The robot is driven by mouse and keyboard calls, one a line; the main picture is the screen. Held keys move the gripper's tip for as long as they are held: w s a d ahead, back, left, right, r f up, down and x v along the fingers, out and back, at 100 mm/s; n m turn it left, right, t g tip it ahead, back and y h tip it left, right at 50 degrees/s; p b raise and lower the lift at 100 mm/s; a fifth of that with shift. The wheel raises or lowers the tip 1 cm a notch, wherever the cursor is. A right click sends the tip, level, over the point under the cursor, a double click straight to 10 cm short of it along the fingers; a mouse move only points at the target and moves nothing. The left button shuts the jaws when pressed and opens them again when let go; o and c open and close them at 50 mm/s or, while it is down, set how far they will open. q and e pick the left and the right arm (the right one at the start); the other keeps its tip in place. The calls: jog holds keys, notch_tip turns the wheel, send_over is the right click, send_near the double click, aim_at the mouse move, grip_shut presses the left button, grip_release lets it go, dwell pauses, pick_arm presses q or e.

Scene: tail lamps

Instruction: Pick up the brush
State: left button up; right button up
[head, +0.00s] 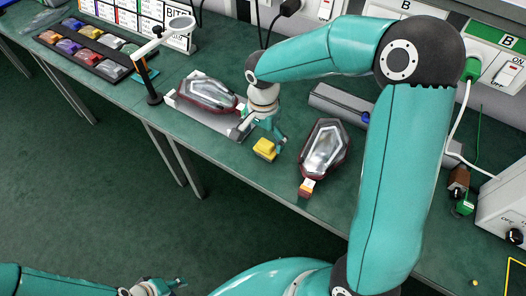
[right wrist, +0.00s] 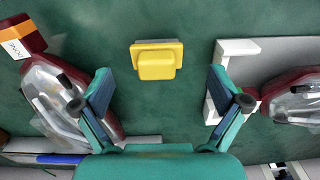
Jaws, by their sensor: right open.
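A small yellow block with a raised, narrower top (head: 265,149) lies on the green bench near its front edge; it also shows in the right wrist view (right wrist: 157,60). I cannot tell whether it is the brush. My right gripper (head: 262,133) is just above and behind it. In the right wrist view the right fingers (right wrist: 162,90) are wide apart, with nothing between them, and the block is ahead of the gap. A slim blue thing (right wrist: 60,158) lies along a grey holder; its kind is unclear. My left gripper (head: 163,287) is low, away from the bench; its opening is unclear.
One tail lamp (head: 208,94) lies in a pale fixture left of the right gripper, another (head: 325,148) on the bench to its right. A grey holder (head: 340,104) is behind. A stand (head: 153,90) and a parts tray (head: 85,48) are farther left.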

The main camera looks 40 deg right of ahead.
aim_at(266, 143)
jog(key=shift+s+d+f, duration=0.1)
jog(key=shift+d+f, duration=0.1)
jog(key=shift+f, duration=1.2)
jog(key=shift+s+d+f, duration=0.1)
jog(key=shift+d+f, duration=0.05)
jog(key=shift+f, duration=1.25)
jog(key=c, duration=1.2)
jog(key=shift+r, duration=0.1)
jog(key=shift+c, duration=0.2)
notch_tip(266, 143, up, 20)
jog(key=p, duration=0.1)
